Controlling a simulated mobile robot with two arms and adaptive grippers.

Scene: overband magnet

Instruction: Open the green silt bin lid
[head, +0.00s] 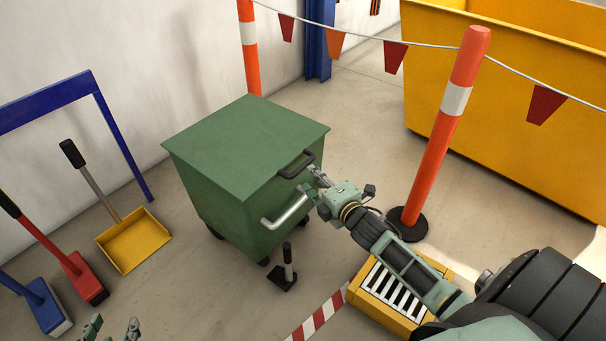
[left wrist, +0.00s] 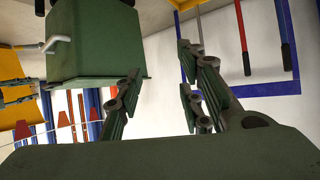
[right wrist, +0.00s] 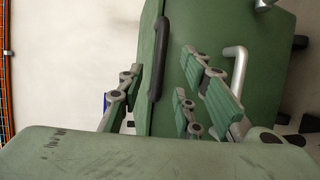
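The green silt bin (head: 220,205) stands on wheels, with its flat green lid (head: 240,140) closed. A black handle (head: 296,163) is at the lid's right edge, and a silver bar handle (head: 285,213) is on the bin's side below. My right gripper (head: 313,178) is open close to the black handle. In the right wrist view the black handle (right wrist: 158,60) appears between the open fingers (right wrist: 160,75); contact cannot be told. My left gripper (head: 112,329) is open and empty at the bottom left; its fingers also show in the left wrist view (left wrist: 158,65).
An orange post (head: 440,140) with bunting and a yellow skip (head: 510,100) stand to the right. A yellow grated box (head: 392,292) lies below my right arm. A small black tool (head: 287,270) stands before the bin. Brooms and a yellow dustpan (head: 133,241) are left.

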